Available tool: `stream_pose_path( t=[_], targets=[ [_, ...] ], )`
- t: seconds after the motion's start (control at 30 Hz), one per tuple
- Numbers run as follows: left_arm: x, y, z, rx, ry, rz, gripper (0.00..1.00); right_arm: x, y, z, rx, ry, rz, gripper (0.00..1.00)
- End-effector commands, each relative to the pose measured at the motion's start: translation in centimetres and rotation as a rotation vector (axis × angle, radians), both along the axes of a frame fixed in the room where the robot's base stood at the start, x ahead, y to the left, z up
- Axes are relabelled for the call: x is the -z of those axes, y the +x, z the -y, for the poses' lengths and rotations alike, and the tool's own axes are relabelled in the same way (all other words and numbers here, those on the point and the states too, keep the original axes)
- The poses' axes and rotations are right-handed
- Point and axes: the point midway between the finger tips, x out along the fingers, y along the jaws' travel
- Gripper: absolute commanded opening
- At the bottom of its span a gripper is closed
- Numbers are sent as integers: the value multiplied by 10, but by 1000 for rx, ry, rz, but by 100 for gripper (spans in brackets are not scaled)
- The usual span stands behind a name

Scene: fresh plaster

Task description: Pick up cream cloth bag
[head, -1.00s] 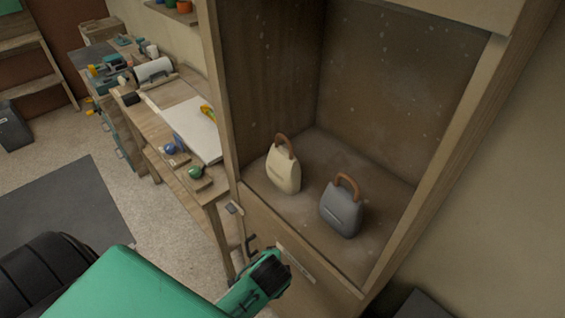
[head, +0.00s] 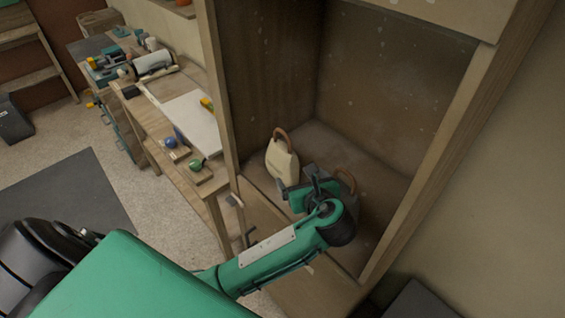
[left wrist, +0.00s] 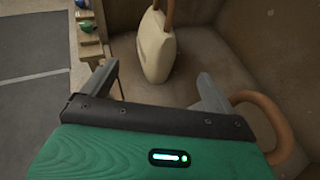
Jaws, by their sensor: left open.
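The cream cloth bag (head: 283,164) stands upright on the cabinet's shelf floor, its brown handle on top. It also shows in the left wrist view (left wrist: 155,50), ahead of the fingers and apart from them. My left gripper (head: 290,190) is open and empty, just in front of the cream bag at the cabinet's opening; its fingers also show in the left wrist view (left wrist: 158,88). A grey bag stands to the right, mostly hidden behind my left gripper and wrist; its brown handle (head: 347,180) shows. My right gripper is not in view.
The wooden cabinet's side walls and front posts (head: 226,100) frame the opening. A workbench (head: 200,120) with several tools and small balls stands to the left. The shelf floor behind the bags (head: 365,155) is clear.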

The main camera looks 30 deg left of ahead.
Motion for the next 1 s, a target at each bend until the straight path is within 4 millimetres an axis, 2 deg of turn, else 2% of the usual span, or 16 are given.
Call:
stream_pose_path(
  t=[0.1,0.4,0.67,0.9,1.0],
  targets=[
    [0,9,-8,4,24,-6,91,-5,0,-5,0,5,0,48],
    [22,46,-45,4,19,-6,91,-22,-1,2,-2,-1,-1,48],
    [31,58,-58,5,16,-5,91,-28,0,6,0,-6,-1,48],
    [41,73,-78,3,18,-8,91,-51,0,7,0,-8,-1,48],
    [47,81,-86,4,18,-6,91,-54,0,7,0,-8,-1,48]
  ],
)
